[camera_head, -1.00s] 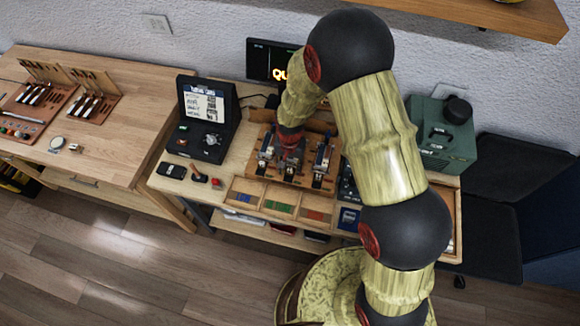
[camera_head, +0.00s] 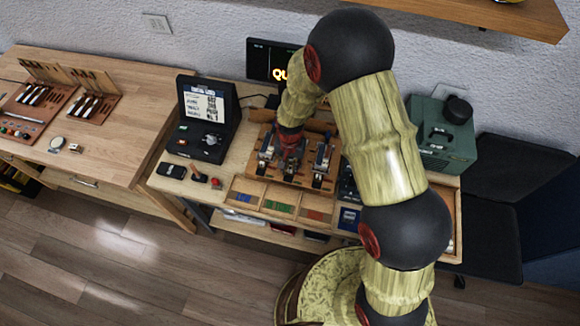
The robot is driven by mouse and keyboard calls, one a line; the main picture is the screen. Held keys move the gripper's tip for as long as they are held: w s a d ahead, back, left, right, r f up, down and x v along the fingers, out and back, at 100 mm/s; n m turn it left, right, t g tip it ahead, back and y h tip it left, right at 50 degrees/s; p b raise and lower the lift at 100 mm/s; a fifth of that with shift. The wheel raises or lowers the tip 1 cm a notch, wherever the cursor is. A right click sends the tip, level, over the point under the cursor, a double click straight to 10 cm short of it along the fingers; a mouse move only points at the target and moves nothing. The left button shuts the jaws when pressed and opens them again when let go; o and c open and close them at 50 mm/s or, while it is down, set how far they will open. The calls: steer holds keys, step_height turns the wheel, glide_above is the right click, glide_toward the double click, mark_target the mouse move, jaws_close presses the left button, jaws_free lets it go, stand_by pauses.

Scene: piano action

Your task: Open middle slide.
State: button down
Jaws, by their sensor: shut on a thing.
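A wooden board (camera_head: 257,184) on the workbench carries a row of metal piano-action slides. The left slide (camera_head: 266,148) and the right slide (camera_head: 322,160) stand clear on either side of my gripper. My gripper (camera_head: 289,166) reaches down between them, over the middle slide, and is shut on it. My gripper and wrist hide most of the middle slide, so how far it is open cannot be told.
An open black case (camera_head: 207,118) stands left of the board. Compartments with coloured strips (camera_head: 281,207) lie in front. A green machine (camera_head: 440,140) stands at the right. A black screen (camera_head: 268,60) is behind.

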mark_target(287, 182)
steer(key=s, duration=0.2)
steer(key=s+a, duration=0.1)
steer(key=shift+s+a, duration=0.2)
steer(key=shift+s, duration=0.15)
steer(key=c, duration=1.8)
jaws_free()
steer(key=shift+c, duration=0.2)
steer(key=shift+o, duration=0.4)
steer(key=shift+r, duration=0.2)
step_height(287, 182, up, 12)
steer(key=shift+f, duration=0.15)
